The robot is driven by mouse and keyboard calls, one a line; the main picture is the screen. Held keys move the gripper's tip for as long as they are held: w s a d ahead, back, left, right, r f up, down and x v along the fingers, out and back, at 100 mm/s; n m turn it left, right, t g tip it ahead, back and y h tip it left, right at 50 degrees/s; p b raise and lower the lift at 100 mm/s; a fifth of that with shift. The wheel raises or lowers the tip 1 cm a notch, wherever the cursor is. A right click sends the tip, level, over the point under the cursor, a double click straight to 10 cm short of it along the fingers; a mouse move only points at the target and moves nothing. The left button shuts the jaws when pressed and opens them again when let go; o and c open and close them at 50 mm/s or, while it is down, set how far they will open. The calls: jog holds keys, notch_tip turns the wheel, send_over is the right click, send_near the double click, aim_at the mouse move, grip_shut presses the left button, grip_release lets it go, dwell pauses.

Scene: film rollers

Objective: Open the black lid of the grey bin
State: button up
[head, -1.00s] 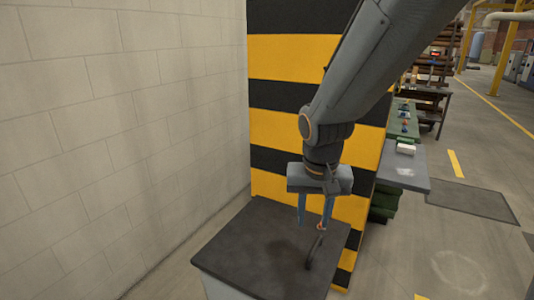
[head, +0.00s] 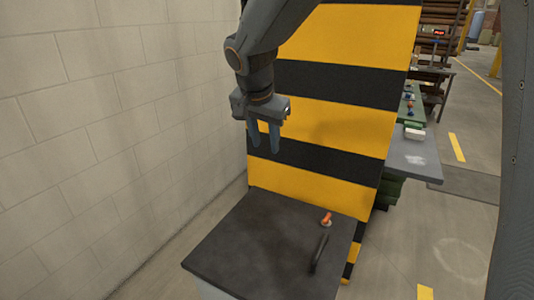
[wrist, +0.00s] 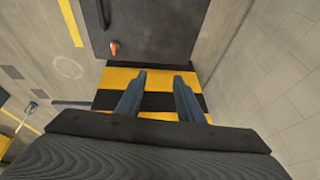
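The black lid (head: 255,245) lies flat on top of the grey bin (head: 210,291), whose body shows only a little at the bottom of the head view. A dark bar handle (head: 318,252) stands near the lid's right edge. The lid (wrist: 160,30) and its handle (wrist: 103,12) also show at the top of the wrist view. My gripper (head: 265,151) is open and empty, well above the lid's far side and apart from the handle. Its two fingers also show apart in the wrist view (wrist: 159,78).
A small orange-red object (head: 327,219) sits on the lid near the handle's far end. A yellow and black striped pillar (head: 335,120) stands close behind the bin. A block wall (head: 110,120) runs along the left. A grey table (head: 410,160) stands behind at right.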

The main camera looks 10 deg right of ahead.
jog(key=p+x, duration=0.1)
jog(key=x, duration=0.4)
jog(key=shift+d+f, duration=0.1)
jog(key=shift+f, duration=0.25)
grip_shut()
dwell(1.1)
grip_release()
jog(key=shift+r, duration=0.15)
